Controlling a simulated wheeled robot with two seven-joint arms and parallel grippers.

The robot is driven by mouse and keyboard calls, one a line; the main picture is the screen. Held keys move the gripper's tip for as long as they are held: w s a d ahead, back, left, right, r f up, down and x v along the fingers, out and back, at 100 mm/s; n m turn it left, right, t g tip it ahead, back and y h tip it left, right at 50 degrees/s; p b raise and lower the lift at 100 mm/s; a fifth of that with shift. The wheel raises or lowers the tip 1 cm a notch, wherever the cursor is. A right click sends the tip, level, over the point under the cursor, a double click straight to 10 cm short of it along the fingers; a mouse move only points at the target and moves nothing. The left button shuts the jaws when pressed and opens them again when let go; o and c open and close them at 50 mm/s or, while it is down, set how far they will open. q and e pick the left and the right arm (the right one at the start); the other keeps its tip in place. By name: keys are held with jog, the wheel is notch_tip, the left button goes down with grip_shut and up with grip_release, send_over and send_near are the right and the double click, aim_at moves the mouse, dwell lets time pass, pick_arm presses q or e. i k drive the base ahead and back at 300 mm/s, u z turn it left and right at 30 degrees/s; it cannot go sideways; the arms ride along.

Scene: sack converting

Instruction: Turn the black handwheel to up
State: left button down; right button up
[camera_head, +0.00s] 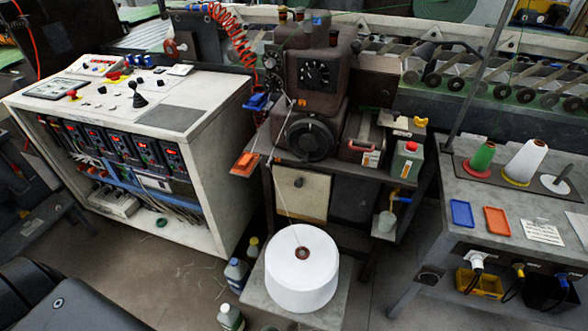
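A black handwheel (311,137) is on the front of a dark brown sewing machine (327,75) near the middle of the view. It is round, with a raised ring and a dark hub, and faces me. I cannot make out a mark on it that shows which way it is turned. A dark dial with pale marks (313,74) sits above it on the same machine. Neither of my grippers shows in the head view.
A white control cabinet (205,150) with a black joystick (138,95) stands left of the machine. A large white thread cone (302,268) sits on a low stand in front, its thread rising past the handwheel. A grey side table (480,205) stands at right.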

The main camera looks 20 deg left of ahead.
aim_at(310, 140)
jog(key=k, duration=0.4)
jog(key=u, duration=0.9)
jog(key=i, duration=0.65)
jog(key=z, duration=0.55)
